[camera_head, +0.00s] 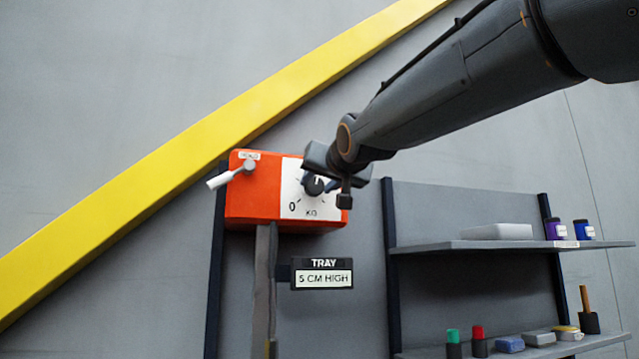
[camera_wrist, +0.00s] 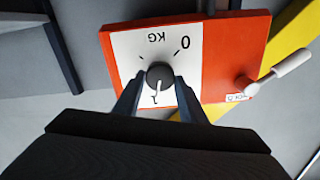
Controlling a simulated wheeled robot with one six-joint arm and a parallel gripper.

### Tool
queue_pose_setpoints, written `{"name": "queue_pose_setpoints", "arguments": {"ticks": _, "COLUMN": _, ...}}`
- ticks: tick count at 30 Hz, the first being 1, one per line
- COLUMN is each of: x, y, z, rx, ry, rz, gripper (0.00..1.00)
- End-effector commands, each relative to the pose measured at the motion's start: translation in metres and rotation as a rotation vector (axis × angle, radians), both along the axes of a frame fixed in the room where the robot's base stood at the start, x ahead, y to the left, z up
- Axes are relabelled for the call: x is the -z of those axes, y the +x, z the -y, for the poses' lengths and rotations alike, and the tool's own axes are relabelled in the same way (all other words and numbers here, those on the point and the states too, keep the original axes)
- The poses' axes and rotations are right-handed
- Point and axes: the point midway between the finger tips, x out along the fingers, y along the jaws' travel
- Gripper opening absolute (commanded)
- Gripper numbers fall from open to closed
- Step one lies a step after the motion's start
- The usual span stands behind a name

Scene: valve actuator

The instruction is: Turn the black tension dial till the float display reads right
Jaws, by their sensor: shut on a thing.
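The black dial (camera_wrist: 160,75) sits on a white scale plate on the orange box (camera_head: 253,198); the plate is marked "0", "1" and "KG". In the wrist view its white pointer line points toward the "1". My gripper (camera_wrist: 158,84) has one finger on each side of the dial and is shut on it. In the head view my gripper (camera_head: 328,182) partly covers the dial (camera_head: 314,185). The display (camera_head: 323,274) below the box reads "TRAY 5 CM HIGH".
A white-handled lever (camera_head: 231,174) sticks out at the box's upper left, beside a small label. Shelves (camera_head: 520,244) at the right hold jars, blocks and a grey slab. A yellow diagonal beam (camera_head: 200,150) crosses the wall behind.

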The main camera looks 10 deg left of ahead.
Motion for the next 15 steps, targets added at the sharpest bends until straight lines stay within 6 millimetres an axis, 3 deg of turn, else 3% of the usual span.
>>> {"name": "queue_pose_setpoints", "arguments": {"ticks": 15, "x": 0.0007, "y": 0.0001, "z": -0.0004, "rx": 0.0, "ry": -0.275, "rz": 0.167, "gripper": 0.15}}
